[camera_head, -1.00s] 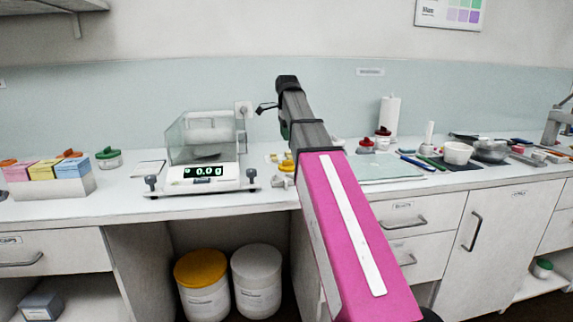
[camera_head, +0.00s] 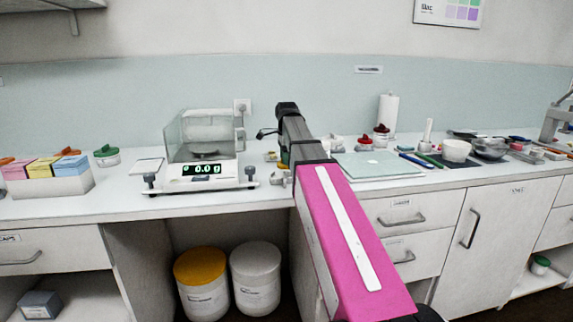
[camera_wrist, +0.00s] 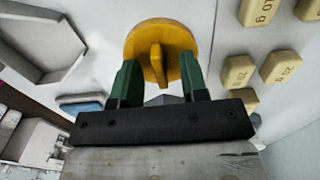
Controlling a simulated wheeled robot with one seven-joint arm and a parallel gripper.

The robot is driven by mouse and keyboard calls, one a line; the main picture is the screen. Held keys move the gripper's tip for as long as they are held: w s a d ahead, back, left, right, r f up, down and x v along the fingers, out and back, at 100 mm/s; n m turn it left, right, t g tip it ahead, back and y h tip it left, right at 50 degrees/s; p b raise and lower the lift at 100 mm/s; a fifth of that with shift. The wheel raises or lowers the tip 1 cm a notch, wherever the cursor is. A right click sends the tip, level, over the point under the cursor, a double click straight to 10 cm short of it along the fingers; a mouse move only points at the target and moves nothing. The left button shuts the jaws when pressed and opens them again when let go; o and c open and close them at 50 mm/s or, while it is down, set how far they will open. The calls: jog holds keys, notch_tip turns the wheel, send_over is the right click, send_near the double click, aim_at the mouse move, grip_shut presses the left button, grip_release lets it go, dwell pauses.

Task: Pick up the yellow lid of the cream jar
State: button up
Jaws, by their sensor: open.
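The yellow lid (camera_wrist: 185,38) is round with a raised straight ridge across its middle. It shows at the top centre of the wrist view. My gripper (camera_wrist: 159,65) has two green fingers, spread apart and empty, one on each side of the ridge. The fingertips overlap the lid's near edge in this view; I cannot tell whether they touch it. The jar under the lid is hidden.
Yellow weights (camera_wrist: 280,66) lie right of the lid, and a grey hexagonal tray (camera_wrist: 35,45) lies left. A balance (camera_head: 205,172) stands left of my arm. A pale green board (camera_head: 378,166) and red-lidded jars (camera_head: 381,134) are to the right. Tubs stand under the bench.

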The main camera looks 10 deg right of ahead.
grip_shut()
jog(key=shift+r, duration=0.1)
